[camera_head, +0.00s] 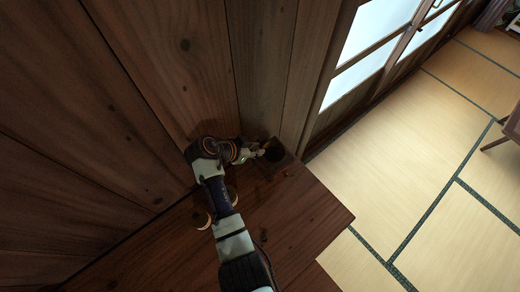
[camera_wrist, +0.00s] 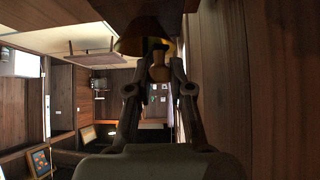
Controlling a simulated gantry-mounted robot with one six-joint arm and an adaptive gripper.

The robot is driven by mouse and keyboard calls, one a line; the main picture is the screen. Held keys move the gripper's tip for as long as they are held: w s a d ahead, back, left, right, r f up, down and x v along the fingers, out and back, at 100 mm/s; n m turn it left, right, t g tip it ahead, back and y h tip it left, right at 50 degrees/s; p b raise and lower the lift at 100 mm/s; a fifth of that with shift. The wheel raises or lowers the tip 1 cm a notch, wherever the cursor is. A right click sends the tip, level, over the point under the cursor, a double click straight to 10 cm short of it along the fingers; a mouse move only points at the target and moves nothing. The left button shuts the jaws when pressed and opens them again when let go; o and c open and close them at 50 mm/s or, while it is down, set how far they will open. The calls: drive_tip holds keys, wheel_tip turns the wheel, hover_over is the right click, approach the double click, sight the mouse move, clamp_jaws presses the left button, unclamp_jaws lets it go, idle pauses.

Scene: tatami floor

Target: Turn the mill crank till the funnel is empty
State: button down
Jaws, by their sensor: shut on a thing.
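The mill stands on a wooden counter near the wall; its round dark funnel (camera_head: 274,149) shows in the head view above a small wooden body. The funnel's inside looks dark, and I cannot tell how much is in it. My gripper (camera_head: 258,153) reaches the mill from the left, close beside the funnel. In the wrist view, my gripper (camera_wrist: 158,82) is shut on a small brown knob (camera_wrist: 158,71), which appears to be the crank's handle. A dark cone-shaped part with a golden rim (camera_wrist: 135,45) sits just beyond the fingertips. The crank arm itself is mostly hidden.
The wooden counter (camera_head: 300,225) has bare room right of my arm and ends above the tatami floor (camera_head: 400,170). A plank wall (camera_head: 190,60) rises close behind the mill.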

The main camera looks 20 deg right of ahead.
drive_tip(key=shift+f, duration=0.1)
drive_tip(key=c, duration=1)
unclamp_jaws()
drive_tip(key=shift+s, duration=0.1)
drive_tip(key=v, duration=1.2)
